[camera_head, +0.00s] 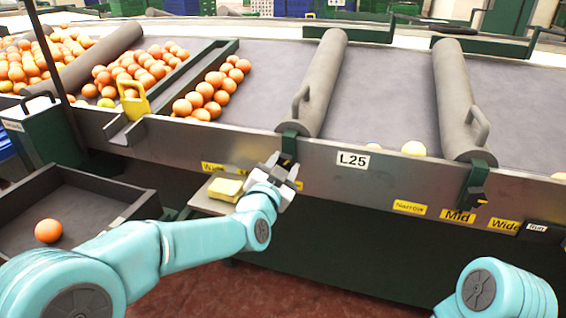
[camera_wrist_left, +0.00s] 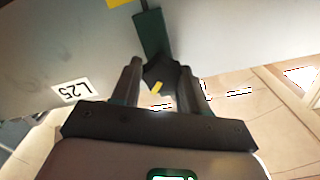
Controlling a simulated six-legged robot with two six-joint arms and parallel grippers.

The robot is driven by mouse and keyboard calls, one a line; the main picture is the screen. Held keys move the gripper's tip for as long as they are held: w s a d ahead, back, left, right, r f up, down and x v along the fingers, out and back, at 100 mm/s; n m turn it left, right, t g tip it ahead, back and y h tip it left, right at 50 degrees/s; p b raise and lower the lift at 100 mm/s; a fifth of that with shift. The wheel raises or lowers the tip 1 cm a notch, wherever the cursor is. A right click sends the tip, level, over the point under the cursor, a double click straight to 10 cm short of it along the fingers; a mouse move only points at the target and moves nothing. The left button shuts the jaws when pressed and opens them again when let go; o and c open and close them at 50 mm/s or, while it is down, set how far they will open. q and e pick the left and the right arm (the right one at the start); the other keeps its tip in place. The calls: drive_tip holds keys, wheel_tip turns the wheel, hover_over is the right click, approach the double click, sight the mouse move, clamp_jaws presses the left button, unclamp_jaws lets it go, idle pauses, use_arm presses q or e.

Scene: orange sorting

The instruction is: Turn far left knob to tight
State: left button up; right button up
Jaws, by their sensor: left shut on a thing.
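My left gripper (camera_head: 285,172) is at the conveyor's front panel, at the foot of the left of the two rollers with handles. It is shut on a dark knob (camera_wrist_left: 160,74) under a green bracket. The wrist view shows the knob between the two fingers (camera_wrist_left: 160,67), with a small yellow mark on it. In the head view the gripper mostly hides this knob. A second dark knob (camera_head: 474,200) sits under the right roller, above the yellow labels Narrow, Mid (camera_head: 458,216) and Wide. My right gripper is out of the picture.
The left roller (camera_head: 318,85) and right roller (camera_head: 456,95) lie across the grey belt. Oranges fill the belt's left part. A yellow block (camera_head: 225,188) lies on a small shelf beside the gripper. A dark tray (camera_head: 95,186) holds one orange.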

use_arm(q)
drive_tip(key=m+p, duration=0.1)
drive_tip(key=m, duration=0.3)
drive_tip(key=shift+m, duration=0.3)
drive_tip(key=shift+f+m+p, duration=0.1)
drive_tip(key=shift+m+p, duration=0.55)
drive_tip(key=shift+m, duration=1.55)
drive_tip(key=o, duration=1.1)
drive_tip(key=shift+c, duration=0.2)
drive_tip(key=shift+s, duration=0.1)
drive_tip(key=p+v, duration=0.1)
drive_tip(key=v, duration=1.5)
